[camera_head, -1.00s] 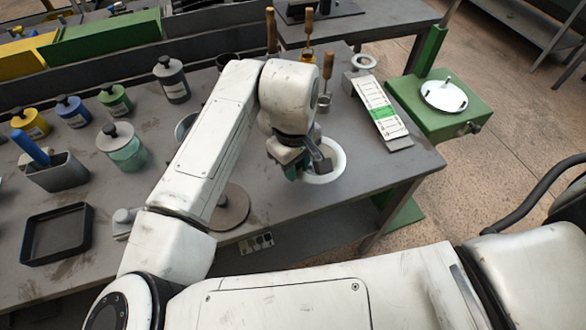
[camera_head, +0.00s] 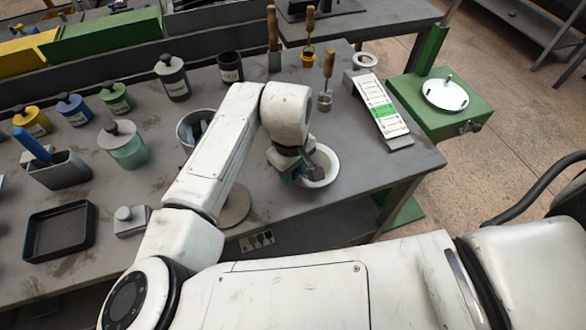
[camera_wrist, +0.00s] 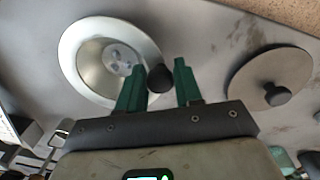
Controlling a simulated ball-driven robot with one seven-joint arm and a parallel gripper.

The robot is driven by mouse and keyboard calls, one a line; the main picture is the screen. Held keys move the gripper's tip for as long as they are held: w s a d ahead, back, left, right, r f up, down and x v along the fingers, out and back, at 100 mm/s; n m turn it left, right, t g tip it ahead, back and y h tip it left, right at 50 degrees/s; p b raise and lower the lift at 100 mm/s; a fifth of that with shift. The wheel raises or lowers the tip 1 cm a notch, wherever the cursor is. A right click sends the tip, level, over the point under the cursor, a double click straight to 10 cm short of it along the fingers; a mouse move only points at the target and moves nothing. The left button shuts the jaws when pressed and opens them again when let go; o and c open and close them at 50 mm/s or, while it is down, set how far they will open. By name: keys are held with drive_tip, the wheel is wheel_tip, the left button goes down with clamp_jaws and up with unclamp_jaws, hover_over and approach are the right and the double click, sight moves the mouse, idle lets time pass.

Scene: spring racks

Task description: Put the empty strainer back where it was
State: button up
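My gripper (camera_wrist: 160,82) has its green fingers close on either side of a dark round knob (camera_wrist: 160,78), which fills the gap between the tips. The knob looks like the end of a handle; no strainer body shows clearly below it. A white bowl (camera_wrist: 72,38) with a few small grey pieces inside lies just left of the fingers in the wrist view. In the head view the hand is over the left side of this bowl (camera_head: 332,178) and hides part of it. An open grey pot (camera_head: 182,134) with dark contents stands left of my arm.
A flat round lid with a knob (camera_wrist: 270,80) lies right of the gripper in the wrist view. Several lidded jars, a black tray (camera_head: 35,235) and a dark cup (camera_head: 230,66) stand on the bench. Wooden-handled tools (camera_head: 328,65) stand behind the bowl, beside a white-green scale card (camera_head: 382,112).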

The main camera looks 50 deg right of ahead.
drive_tip(key=o, duration=0.3)
drive_tip(key=shift+r, duration=0.1)
drive_tip(key=r, duration=1.2)
drive_tip(key=shift+a, duration=0.3)
